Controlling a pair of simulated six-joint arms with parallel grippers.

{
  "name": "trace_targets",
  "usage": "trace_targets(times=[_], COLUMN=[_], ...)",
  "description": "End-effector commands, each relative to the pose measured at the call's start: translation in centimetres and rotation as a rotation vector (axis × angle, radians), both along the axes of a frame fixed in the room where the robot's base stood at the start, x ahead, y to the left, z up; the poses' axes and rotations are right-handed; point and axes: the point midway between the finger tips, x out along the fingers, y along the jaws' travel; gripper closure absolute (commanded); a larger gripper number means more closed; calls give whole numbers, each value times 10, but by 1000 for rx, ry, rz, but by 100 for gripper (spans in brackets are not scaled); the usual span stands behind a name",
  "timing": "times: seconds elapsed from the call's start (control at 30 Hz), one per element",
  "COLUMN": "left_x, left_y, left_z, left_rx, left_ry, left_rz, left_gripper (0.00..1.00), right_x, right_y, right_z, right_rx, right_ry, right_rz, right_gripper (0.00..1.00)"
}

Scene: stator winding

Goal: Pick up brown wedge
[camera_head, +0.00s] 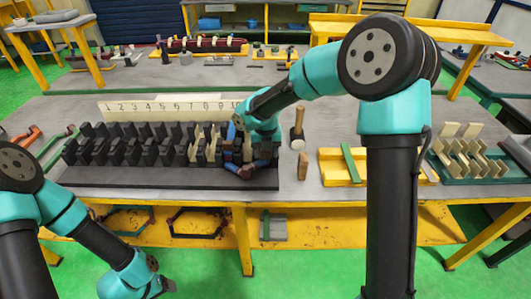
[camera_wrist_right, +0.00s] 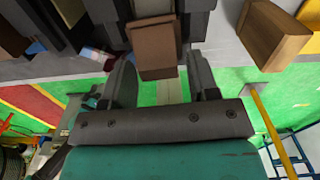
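The brown wedge (camera_wrist_right: 155,48) shows in the right wrist view, just ahead of and between the fingers of my right gripper (camera_wrist_right: 161,78). Both fingers stand apart, with a gap on each side of the wedge. Its upper end meets dark blocks at the top of that view.
A wooden block (camera_head: 303,166) stands just right of the stator; a mallet (camera_head: 297,133) is behind it. A yellow tray (camera_head: 333,178) and a green rack of pale wedges (camera_head: 490,179) are further right.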

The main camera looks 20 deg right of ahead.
Motion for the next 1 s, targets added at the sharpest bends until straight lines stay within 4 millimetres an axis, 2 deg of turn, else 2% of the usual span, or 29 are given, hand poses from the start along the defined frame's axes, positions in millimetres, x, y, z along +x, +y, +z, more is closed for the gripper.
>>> trace_targets(times=[0.03, 0.43, 0.77, 1.0], left_x=[0, 0, 0, 0], left_y=[0, 0, 0, 0], left_z=[0, 0, 0, 0], left_rx=[0, 0, 0, 0], left_ry=[0, 0, 0, 0], left_rz=[0, 0, 0, 0], left_gripper=[31, 31, 31, 31], right_x=[0, 0, 0, 0], right_y=[0, 0, 0, 0], right_z=[0, 0, 3, 21], right_rx=[0, 0, 0, 0], right_ry=[0, 0, -1, -2], right_rz=[0, 0, 0, -1], right_gripper=[50, 88, 88, 88])
